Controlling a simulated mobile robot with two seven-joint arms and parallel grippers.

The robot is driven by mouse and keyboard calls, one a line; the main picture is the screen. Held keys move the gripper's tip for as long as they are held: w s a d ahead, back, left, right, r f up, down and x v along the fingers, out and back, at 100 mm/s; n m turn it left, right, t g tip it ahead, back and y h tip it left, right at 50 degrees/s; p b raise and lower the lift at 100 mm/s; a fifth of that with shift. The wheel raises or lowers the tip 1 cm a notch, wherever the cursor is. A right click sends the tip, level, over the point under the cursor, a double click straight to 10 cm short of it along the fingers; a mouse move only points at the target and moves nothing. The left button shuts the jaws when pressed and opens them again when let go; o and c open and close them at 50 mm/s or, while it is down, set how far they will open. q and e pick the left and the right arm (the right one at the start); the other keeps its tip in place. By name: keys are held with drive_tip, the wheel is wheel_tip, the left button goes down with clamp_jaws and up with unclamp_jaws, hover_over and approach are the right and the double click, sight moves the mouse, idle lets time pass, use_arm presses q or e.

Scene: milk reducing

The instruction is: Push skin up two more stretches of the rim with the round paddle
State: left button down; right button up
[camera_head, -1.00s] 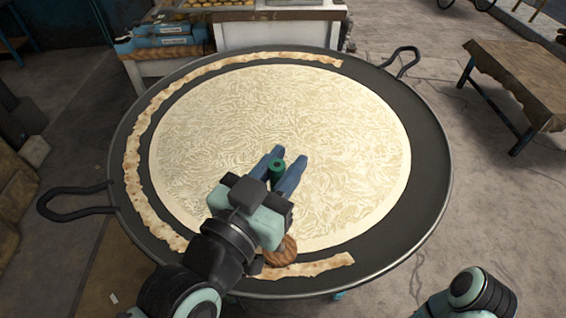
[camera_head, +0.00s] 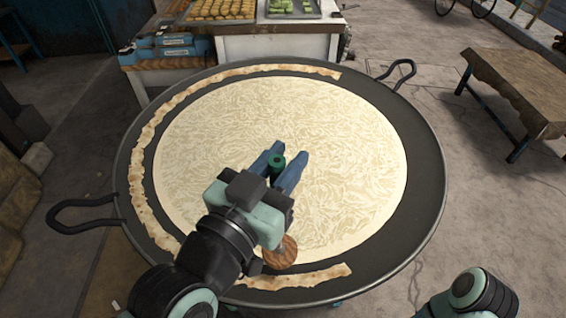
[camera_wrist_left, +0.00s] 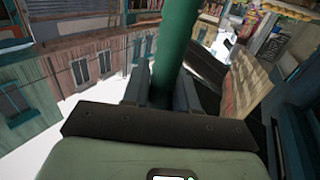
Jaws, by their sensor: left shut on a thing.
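The wide dark pan (camera_head: 425,205) holds a pale, wrinkled milk layer (camera_head: 330,150). A browned strip of skin (camera_head: 137,165) lies on the pan's edge, from the back around the left to the front; my arm hides part of it. Its front piece (camera_head: 320,278) ends right of center. My left gripper (camera_head: 290,165) is shut on the paddle's green handle (camera_head: 277,161), also visible in the left wrist view (camera_wrist_left: 178,40). The round wooden paddle head (camera_head: 281,252) is at the milk's front edge, just inside the front strip; contact is unclear. My right gripper is out of view.
Pan loop handles stick out at left (camera_head: 60,215) and back right (camera_head: 403,72). A counter with food trays (camera_head: 275,45) stands behind. A wooden table (camera_head: 515,85) stands at right. The pan's right edge is bare.

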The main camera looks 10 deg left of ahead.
sight(283, 158)
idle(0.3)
use_arm(q)
drive_tip(key=shift+r, duration=0.2)
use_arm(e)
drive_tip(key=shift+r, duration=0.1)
use_arm(q)
wheel_tip(283, 158, up, 3)
drive_tip(key=shift+r+p, duration=0.1)
drive_tip(key=shift+p, duration=0.7)
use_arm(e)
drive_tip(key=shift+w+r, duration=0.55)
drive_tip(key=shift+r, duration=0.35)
use_arm(q)
drive_tip(key=shift+s+d, duration=0.1)
drive_tip(key=shift+s, duration=0.35)
drive_tip(key=s+d+b, duration=0.4)
drive_tip(key=s, duration=1)
drive_tip(key=shift+s, duration=0.25)
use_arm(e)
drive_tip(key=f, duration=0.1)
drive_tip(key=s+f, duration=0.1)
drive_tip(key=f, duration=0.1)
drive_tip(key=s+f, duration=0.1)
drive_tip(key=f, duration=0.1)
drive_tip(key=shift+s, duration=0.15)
